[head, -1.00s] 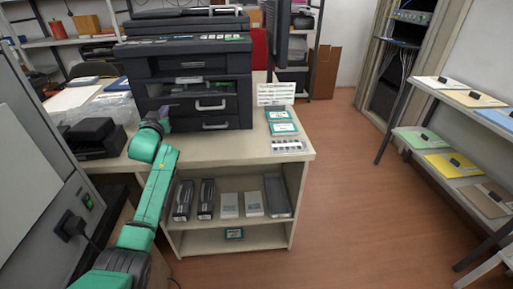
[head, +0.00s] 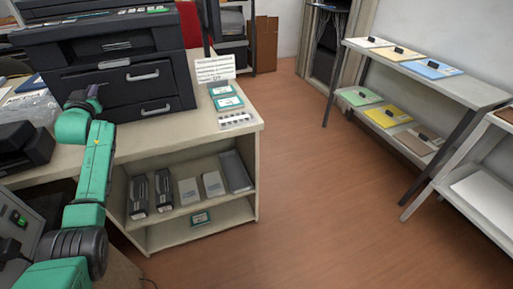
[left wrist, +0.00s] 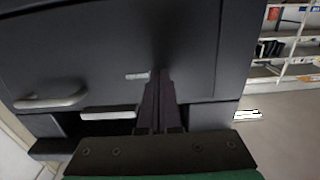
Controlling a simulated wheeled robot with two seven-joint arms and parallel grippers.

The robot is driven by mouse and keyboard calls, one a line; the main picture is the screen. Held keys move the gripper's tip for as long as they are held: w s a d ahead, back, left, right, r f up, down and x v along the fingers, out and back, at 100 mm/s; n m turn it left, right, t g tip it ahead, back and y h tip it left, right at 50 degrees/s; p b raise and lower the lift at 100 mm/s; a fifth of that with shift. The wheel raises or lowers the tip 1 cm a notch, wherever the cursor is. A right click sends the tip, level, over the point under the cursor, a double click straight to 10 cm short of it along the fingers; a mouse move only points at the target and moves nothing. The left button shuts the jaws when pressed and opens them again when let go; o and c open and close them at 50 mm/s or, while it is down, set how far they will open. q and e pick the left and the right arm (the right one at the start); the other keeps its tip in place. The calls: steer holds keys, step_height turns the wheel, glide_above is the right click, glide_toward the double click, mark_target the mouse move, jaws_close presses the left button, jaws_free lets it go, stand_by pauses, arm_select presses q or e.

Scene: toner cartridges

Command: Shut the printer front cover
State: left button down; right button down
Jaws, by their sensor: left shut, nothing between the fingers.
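The dark printer (head: 165,60) stands on the desk at the upper left of the head view. Its front now shows as dark panels with a light slot (head: 113,63) above a grey handle (head: 142,77); the wide recess is no longer seen. My left gripper (head: 88,94) is close to the left part of the printer front and small in this view. In the left wrist view its closed dark fingers (left wrist: 158,92) point at a large dark panel (left wrist: 110,45) with a small label; I cannot tell if they touch. The right gripper is not seen.
The desk (head: 225,140) has a shelf below with several boxes. Teal cards (head: 226,97) and a paper sign (head: 215,69) lie or stand right of the printer. A black device (head: 25,148) is at the left. The floor (head: 330,190) to the right is clear, up to a metal rack (head: 430,85).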

arm_select(q)
steer(key=p+v, duration=0.6)
steer(key=v, duration=0.1)
stand_by(0.5)
steer(key=shift+s, duration=0.1)
